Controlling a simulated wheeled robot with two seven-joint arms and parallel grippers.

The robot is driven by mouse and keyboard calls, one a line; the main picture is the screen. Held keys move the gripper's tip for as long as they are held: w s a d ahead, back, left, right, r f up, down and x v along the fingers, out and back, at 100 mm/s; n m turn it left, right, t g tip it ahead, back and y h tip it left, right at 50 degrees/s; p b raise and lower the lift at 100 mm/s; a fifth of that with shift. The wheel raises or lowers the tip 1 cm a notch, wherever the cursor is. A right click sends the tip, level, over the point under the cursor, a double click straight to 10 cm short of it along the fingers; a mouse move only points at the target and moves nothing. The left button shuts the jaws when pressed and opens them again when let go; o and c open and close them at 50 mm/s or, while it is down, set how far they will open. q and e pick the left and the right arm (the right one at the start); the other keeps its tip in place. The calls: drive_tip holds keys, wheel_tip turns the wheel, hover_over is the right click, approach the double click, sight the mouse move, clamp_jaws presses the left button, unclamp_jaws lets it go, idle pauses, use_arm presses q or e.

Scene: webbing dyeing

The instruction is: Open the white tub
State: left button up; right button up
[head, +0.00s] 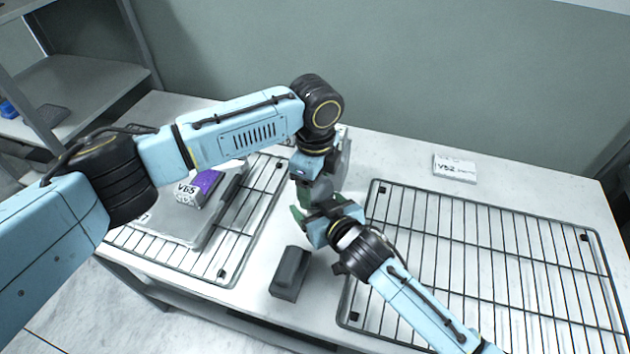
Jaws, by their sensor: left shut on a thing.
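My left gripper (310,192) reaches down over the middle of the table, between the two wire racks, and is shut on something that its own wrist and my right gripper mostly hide. A pale grey-white thing (344,163) shows just right of and behind the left wrist. It may be the white tub, but I cannot make out its lid or rim. My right gripper (303,212) comes in from the lower right, with its green-tipped fingers close beside and below the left gripper. I cannot tell whether its jaws are open or shut.
A wire rack (480,238) fills the right of the table. Another rack (255,215) at the left bears a grey tray (187,230) and a purple-and-white box marked V65 (200,188). A dark grey block (290,272) stands near the front edge. A V52 card (454,168) lies behind.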

idle(0.4)
use_arm(q)
drive_tip(key=shift+r, duration=1.1)
drive_tip(key=shift+r, duration=2)
use_arm(e)
drive_tip(key=o, duration=2)
drive_tip(key=shift+c, duration=0.2)
